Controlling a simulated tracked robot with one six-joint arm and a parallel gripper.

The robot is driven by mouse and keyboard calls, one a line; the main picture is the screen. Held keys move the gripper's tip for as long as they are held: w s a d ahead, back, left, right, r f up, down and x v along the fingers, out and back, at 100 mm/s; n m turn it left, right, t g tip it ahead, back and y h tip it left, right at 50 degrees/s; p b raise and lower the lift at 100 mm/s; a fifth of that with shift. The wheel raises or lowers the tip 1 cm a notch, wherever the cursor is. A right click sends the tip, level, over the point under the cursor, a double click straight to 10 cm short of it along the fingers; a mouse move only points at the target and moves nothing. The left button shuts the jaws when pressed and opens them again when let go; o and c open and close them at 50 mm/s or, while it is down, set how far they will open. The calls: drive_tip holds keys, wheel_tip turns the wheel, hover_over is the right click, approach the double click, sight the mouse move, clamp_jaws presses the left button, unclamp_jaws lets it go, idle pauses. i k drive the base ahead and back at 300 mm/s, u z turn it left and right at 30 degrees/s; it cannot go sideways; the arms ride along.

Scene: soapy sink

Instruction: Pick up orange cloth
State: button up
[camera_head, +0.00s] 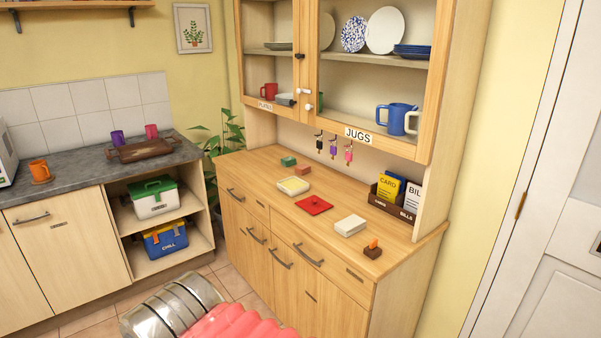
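I see no orange cloth for certain in this view. A flat red square item (314,205) lies on the wooden dresser's worktop; a small raised bit shows at its middle, and I cannot tell if it is cloth. A small orange item (373,243) sits on a brown block at the worktop's front right. My gripper is not in view.
An orange mug (39,170) stands on the grey counter (90,168). Tiled floor (232,281) shows between the units.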

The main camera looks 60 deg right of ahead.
sight(303, 169)
drive_tip(key=z, duration=0.05)
drive_tip(key=i, duration=1.85)
drive_tip(key=z, duration=0.35)
drive_tip(key=i, duration=0.7)
drive_tip(key=z, duration=0.75)
drive_tip(key=i, duration=0.6)
drive_tip(key=z, duration=0.85)
drive_tip(key=i, duration=0.7)
drive_tip(key=z, duration=0.45)
